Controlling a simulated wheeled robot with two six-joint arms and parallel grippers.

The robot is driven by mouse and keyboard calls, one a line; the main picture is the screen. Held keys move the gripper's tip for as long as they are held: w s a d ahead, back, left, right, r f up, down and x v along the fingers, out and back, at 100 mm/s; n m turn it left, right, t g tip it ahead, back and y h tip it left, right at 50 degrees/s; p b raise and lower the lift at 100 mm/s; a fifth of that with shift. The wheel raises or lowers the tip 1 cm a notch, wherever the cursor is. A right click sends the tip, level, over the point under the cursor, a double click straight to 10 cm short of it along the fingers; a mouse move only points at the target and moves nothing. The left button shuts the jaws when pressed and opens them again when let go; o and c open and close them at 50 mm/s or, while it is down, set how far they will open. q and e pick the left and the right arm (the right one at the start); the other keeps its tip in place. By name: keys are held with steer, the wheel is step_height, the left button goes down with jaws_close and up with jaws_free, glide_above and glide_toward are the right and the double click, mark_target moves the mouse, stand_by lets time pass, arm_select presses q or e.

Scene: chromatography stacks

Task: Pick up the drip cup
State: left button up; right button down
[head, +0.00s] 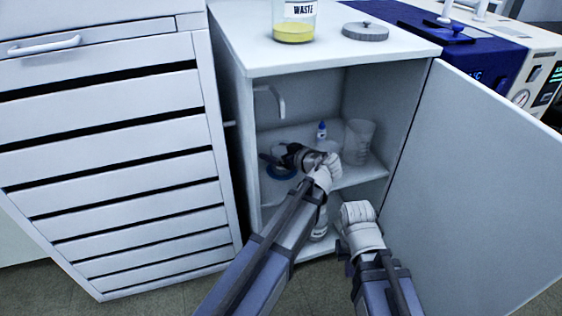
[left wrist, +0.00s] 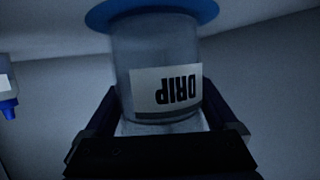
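The drip cup (left wrist: 150,65) is a clear cup with a white label reading DRIP, upside down in the left wrist view. Its far end meets a blue disc (left wrist: 150,13). In the head view the blue disc (head: 281,173) lies on the cabinet shelf, and the cup is mostly hidden by my left gripper (head: 272,158). My left gripper's fingers (left wrist: 162,103) are on both sides of the cup, with their tips close to its walls. I cannot tell whether they press on it. My right gripper (head: 344,257) is low in front of the cabinet, its fingers unclear.
The shelf (head: 355,177) also holds a clear beaker (head: 359,142) and a small blue-capped bottle (head: 321,131). A hooked spout (head: 272,98) hangs at the cabinet's upper left. The open door (head: 480,190) bounds the right side. A WASTE container (head: 294,22) stands on top.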

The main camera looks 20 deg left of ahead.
arm_select(q)
steer(key=c, duration=1)
steer(key=shift+r, duration=0.25)
step_height(320, 180, up, 10)
steer(key=p, duration=1)
steer(key=shift+f, duration=0.25)
steer(key=shift+r, duration=0.1)
